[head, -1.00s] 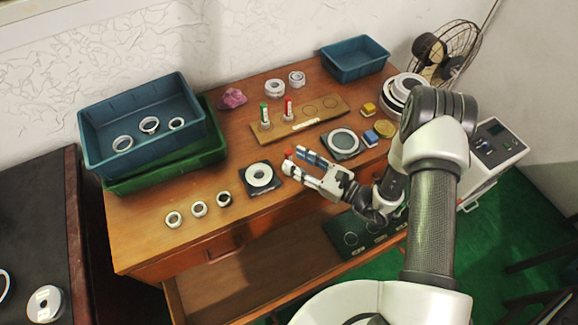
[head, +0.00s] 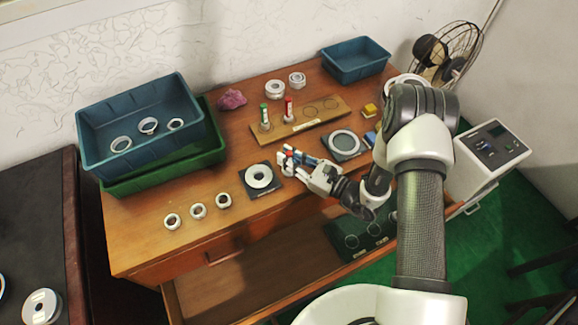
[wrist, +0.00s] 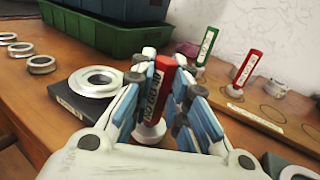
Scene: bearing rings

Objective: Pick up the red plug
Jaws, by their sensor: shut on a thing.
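A red plug (wrist: 158,88) with a white lettered label and a pale round foot stands upright between my fingers in the wrist view. My gripper (wrist: 160,68) is shut on it, with blue pads on both sides. In the head view my gripper (head: 287,162) is over the table front, right of a black plate with a ring, and the held plug's red top (head: 287,147) just shows. I cannot tell whether its foot touches the table. Another red plug (head: 288,107) stands on the wooden board behind, also in the wrist view (wrist: 247,68).
A green-topped plug (head: 265,116) stands on the wooden board (head: 330,118). The black plate (head: 247,188) is close left of my gripper. Another ringed plate (head: 343,145) is to the right. Blue and green bins (head: 150,172) stand at left; several loose rings lie in front.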

